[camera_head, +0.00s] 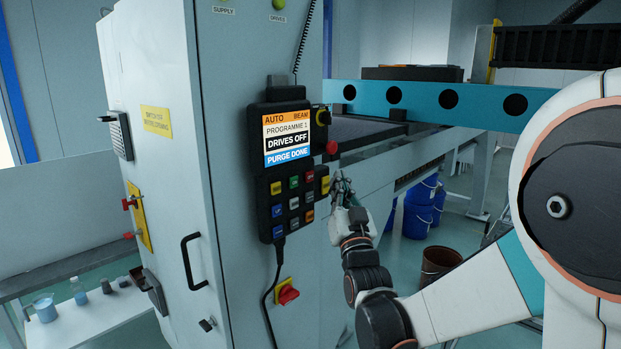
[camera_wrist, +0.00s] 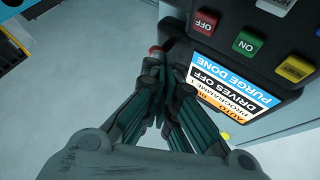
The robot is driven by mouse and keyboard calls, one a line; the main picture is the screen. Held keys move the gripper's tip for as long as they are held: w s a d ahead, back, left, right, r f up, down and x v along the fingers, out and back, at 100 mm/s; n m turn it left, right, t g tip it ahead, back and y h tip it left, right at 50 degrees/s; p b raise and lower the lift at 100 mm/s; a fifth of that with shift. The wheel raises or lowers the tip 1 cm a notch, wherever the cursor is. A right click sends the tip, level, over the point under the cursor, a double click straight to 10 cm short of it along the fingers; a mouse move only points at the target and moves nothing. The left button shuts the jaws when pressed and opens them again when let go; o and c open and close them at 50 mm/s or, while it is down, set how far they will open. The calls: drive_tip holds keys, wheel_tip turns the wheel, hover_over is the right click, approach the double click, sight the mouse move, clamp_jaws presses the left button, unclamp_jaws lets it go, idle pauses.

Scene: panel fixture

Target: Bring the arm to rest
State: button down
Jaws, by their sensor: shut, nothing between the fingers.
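My gripper (camera_head: 342,184) is at the end of my arm, just right of the black control pendant (camera_head: 257,180) on the grey cabinet. Its fingers are together with nothing between them. In the wrist view my gripper (camera_wrist: 166,82) points toward the pendant's edge, beside its screen (camera_wrist: 228,82). I cannot tell whether it touches the pendant. The screen in the head view reads AUTO, BEAM, PROGRAMME 1, DRIVES OFF and PURGE DONE. My arm reaches in from the right side.
A red rotary switch (camera_head: 288,294) and a black handle (camera_head: 190,262) are on the cabinet (camera_head: 225,120). A teal beam (camera_head: 430,100) runs behind my gripper. Blue drums (camera_head: 418,218) and a brown bucket (camera_head: 440,262) stand on the floor. A low table (camera_head: 95,315) with jars is at the left.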

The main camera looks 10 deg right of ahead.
drive_tip(key=s+f+n+g, duration=0.1)
drive_tip(key=s+f+g, duration=0.4)
drive_tip(key=s, duration=0.5)
drive_tip(key=s+f+n+g, duration=0.1)
drive_tip(key=s+f+g, duration=0.5)
drive_tip(key=s, duration=0.5)
drive_tip(key=s+f+n+g, duration=0.1)
drive_tip(key=s+f+g, duration=0.4)
drive_tip(key=s+f, duration=0.3)
drive_tip(key=shift+s+a+f+y, duration=0.15)
drive_tip(key=shift+s+a+y, duration=0.25)
drive_tip(key=shift+s, duration=0.85)
